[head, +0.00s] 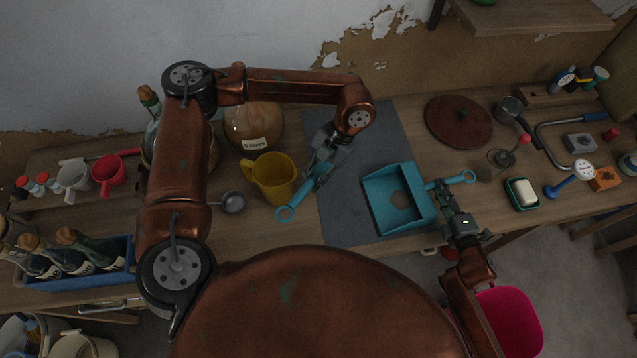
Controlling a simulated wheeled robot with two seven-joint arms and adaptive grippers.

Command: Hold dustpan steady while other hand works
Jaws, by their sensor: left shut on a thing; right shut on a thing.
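A teal dustpan (378,188) lies on the dark grey mat with a brownish-grey patch inside its pan. Its handle, ending in a ring, points right. My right gripper (443,192) is shut on that handle close to the pan. My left gripper (322,166) is shut on a blue tool with a ring-ended handle (300,199), left of the dustpan over the mat's left edge. The tool's working end is hidden under the gripper and arm. The dustpan and the blue tool are apart.
The grey mat (345,220) lies on a wooden bench. A yellow jug (273,178) and a ladle (232,202) stand left of the blue tool. A brown round lid (459,122) lies behind right, and a soap dish (522,194) sits right of the dustpan handle.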

